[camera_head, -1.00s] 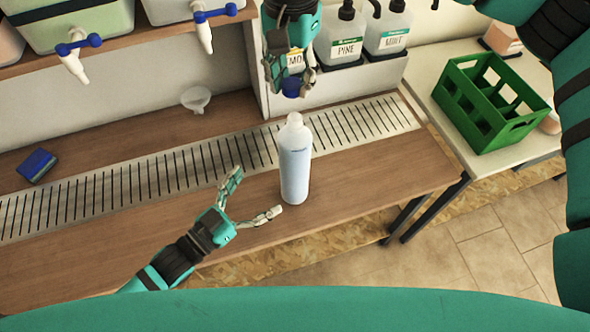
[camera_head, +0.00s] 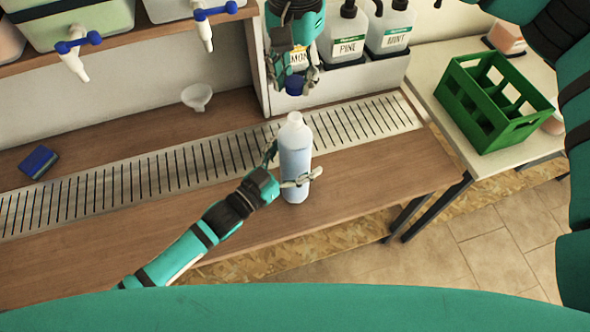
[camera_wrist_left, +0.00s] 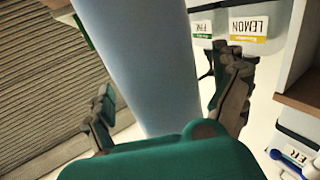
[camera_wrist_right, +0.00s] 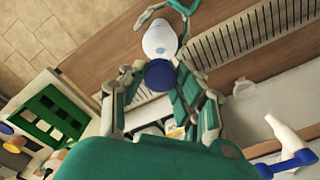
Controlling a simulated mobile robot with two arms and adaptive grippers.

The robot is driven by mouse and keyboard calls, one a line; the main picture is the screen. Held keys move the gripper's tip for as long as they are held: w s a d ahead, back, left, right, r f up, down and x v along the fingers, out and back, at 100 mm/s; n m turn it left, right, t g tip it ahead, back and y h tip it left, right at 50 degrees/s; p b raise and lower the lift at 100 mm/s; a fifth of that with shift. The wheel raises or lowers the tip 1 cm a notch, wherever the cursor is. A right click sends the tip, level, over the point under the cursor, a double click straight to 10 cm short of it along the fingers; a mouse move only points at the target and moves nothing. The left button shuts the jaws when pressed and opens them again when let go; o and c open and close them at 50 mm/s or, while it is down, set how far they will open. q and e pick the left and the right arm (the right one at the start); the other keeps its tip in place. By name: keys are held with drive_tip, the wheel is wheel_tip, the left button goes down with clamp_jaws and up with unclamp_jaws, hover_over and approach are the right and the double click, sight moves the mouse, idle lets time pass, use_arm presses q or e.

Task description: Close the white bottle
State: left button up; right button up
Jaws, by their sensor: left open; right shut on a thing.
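The white bottle (camera_head: 295,160) stands upright on the wooden counter, its neck uncapped; it also shows from above in the right wrist view (camera_wrist_right: 160,38). My left gripper (camera_head: 284,168) is open with its fingers on either side of the bottle's body. In the left wrist view the bottle (camera_wrist_left: 140,60) rises between the spread fingers. My right gripper (camera_head: 294,80) is shut on a blue cap (camera_head: 294,85) and holds it above and a little behind the bottle's mouth. The cap (camera_wrist_right: 160,74) also shows between the fingertips in the right wrist view.
A metal drain grate (camera_head: 190,165) runs along the counter. A white funnel (camera_head: 197,96) and a blue sponge (camera_head: 38,162) lie behind it. Labelled jugs (camera_head: 343,40) stand at the back. A green crate (camera_head: 490,110) sits on the right-hand table. The counter right of the bottle is clear.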

use_arm(q)
drive_tip(key=c, duration=1.8)
use_arm(e)
drive_tip(key=shift+f, duration=2.5)
drive_tip(key=shift+f, duration=0.1)
drive_tip(key=shift+f, duration=0.8)
drive_tip(key=shift+f, duration=0.55)
use_arm(q)
clamp_jaws()
use_arm(e)
drive_tip(key=m, duration=0.6)
drive_tip(key=shift+m, duration=0.4)
drive_tip(key=m, duration=0.6)
